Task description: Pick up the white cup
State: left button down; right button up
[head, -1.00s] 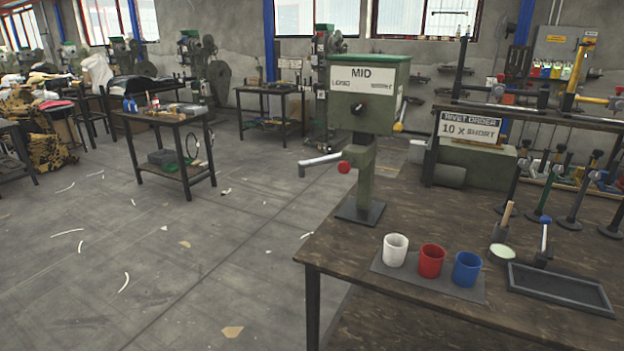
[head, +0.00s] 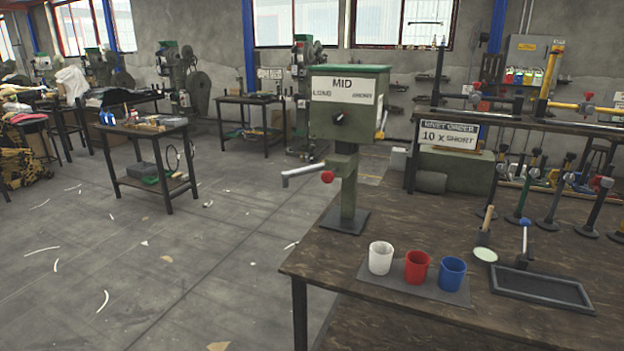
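The white cup (head: 380,258) stands upright at the left end of a dark grey mat (head: 442,294) on the brown workbench. A red cup (head: 416,267) stands to its right, and a blue cup (head: 452,273) stands at the right end of the row. The white cup looks empty from here and nothing hides it. Neither of my grippers shows in the head view.
A green machine marked MID (head: 349,100) with a lever and red knob (head: 327,177) stands behind the cups. A black tray (head: 542,289) and a pale green round dish (head: 485,255) are to the right. The workbench (head: 345,270) has its left edge close to the cups.

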aim_at(381, 252)
jog(key=z, duration=0.4)
jog(key=k, duration=0.55)
jog(key=z, duration=1.25)
jog(key=i, duration=1.75)
jog(key=u, duration=0.9)
